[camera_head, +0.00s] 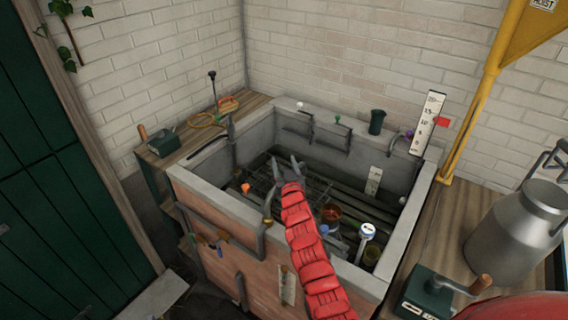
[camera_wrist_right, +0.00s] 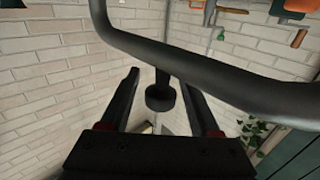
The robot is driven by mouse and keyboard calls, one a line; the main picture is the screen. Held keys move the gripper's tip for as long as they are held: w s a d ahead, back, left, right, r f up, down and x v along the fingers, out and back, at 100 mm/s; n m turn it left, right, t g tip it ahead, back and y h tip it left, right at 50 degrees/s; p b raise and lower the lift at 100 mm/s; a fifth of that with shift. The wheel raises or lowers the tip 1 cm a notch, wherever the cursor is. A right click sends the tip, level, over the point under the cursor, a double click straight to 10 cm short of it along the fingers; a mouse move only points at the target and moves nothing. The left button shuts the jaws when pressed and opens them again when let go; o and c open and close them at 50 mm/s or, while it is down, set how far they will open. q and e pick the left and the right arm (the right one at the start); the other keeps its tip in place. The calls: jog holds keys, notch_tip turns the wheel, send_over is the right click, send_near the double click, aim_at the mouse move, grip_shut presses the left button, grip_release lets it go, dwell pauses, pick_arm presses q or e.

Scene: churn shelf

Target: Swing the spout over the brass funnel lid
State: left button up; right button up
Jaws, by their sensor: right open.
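My right gripper (camera_head: 287,163) is open, above the inside of the stone basin (camera_head: 410,215). In the wrist view its two black fingers (camera_wrist_right: 160,85) stand apart, with a dark rounded knob (camera_wrist_right: 160,97) showing in the gap; I see no grip on it. A thick dark curved pipe (camera_wrist_right: 220,75) crosses close to the wrist camera; I cannot tell whether it is the spout. In the head view a grey pipe bends over the basin's front rim, with a small brass-coloured piece (camera_head: 267,222) there. I cannot make out the brass funnel lid for certain. My left gripper is not in view.
A copper-coloured pot (camera_head: 332,212) and a white-topped post (camera_head: 367,232) stand in the basin. A metal churn (camera_head: 517,230) and a green crank box (camera_head: 425,293) are at the right. Another green box (camera_head: 163,143) and an orange rope coil (camera_head: 228,104) lie on the left ledge.

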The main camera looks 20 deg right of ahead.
grip_shut()
dwell(1.3)
